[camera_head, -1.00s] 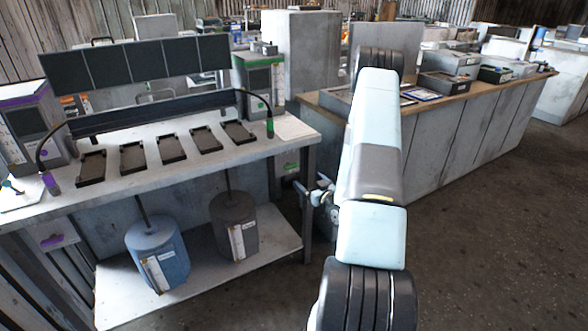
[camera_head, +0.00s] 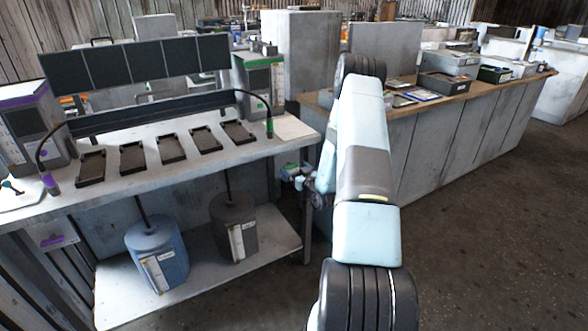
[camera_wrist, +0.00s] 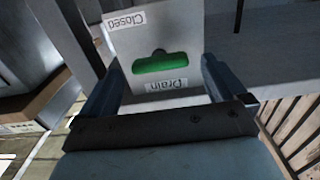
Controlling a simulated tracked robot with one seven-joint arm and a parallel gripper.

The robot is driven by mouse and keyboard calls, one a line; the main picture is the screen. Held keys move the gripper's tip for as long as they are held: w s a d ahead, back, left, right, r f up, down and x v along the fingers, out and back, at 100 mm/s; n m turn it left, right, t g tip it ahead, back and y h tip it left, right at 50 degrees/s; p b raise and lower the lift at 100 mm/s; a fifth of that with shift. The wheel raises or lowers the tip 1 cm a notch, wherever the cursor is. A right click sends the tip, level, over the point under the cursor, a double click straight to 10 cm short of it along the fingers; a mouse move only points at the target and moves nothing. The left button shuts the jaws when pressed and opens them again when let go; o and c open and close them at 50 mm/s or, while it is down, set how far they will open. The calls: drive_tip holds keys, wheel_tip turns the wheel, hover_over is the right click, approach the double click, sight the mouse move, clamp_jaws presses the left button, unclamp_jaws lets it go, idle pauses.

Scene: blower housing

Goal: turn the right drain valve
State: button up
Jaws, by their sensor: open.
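The right drain valve has a green handle (camera_wrist: 160,64) on a pale plate (camera_wrist: 185,22) with "Drain" and "Closed" labels. In the wrist view the handle lies crosswise, and the picture is tilted, with "Drain" upside down. My gripper (camera_wrist: 158,82) is open, with one finger on each side of the handle's line of sight. The handle appears between the fingertips; I cannot tell whether they touch it. In the head view my gripper (camera_head: 304,182) is at the bench's right end, below the top, partly hidden by my arm.
The workbench (camera_head: 200,167) has several black trays on top. Its right leg (camera_head: 308,225) stands close to my gripper. A blue drum (camera_head: 158,255) and a grey drum (camera_head: 234,225) sit on the lower shelf. A purple handle (camera_head: 54,240) is at the left.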

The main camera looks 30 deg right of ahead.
drive_tip(key=shift+w, duration=0.9)
drive_tip(key=c, duration=1)
drive_tip(key=shift+d, duration=0.15)
drive_tip(key=shift+c, duration=0.3)
